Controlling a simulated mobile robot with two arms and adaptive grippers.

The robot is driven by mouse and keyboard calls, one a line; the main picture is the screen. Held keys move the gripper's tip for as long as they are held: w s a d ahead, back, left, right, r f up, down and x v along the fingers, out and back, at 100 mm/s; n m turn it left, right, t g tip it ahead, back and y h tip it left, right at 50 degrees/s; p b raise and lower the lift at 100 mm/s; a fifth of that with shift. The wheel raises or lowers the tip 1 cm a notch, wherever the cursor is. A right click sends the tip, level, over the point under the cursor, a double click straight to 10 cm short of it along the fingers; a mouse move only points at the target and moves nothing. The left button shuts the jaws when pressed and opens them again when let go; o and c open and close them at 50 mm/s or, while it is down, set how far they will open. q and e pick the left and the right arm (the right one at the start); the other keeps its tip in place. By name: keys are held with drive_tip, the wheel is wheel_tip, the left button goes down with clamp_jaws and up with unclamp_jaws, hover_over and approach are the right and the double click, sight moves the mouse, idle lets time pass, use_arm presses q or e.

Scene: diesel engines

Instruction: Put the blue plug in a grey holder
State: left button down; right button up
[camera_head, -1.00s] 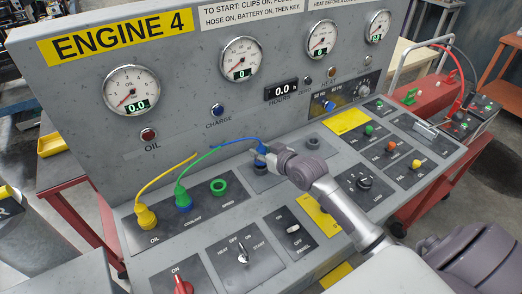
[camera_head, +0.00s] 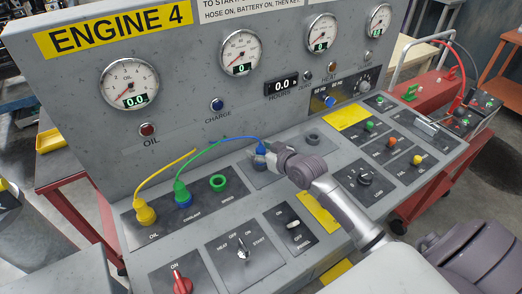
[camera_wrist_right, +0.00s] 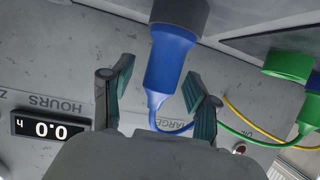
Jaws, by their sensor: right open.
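The blue plug (camera_head: 261,148) stands at the left grey holder on the sloping panel, a blue cable trailing left from its top. In the right wrist view the blue plug (camera_wrist_right: 170,60) has its wide end in the grey holder (camera_wrist_right: 180,12) and looks seated. My right gripper (camera_head: 272,157) partly hides plug and holder in the head view. In the wrist view my right gripper (camera_wrist_right: 158,78) is open, its fingers on either side of the plug's narrow end, with visible gaps. A second grey holder (camera_head: 313,136) is empty. My left gripper is out of view.
A yellow plug (camera_head: 145,213) and a green plug (camera_head: 181,192) stand left on the panel, beside an empty green socket (camera_head: 218,183). Their cables run close to the blue one. The upright gauge panel (camera_head: 180,115) rises behind. Knobs and switches fill the front.

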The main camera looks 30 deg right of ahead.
drive_tip(key=v, duration=1.2)
drive_tip(key=shift+f, duration=0.1)
idle(0.4)
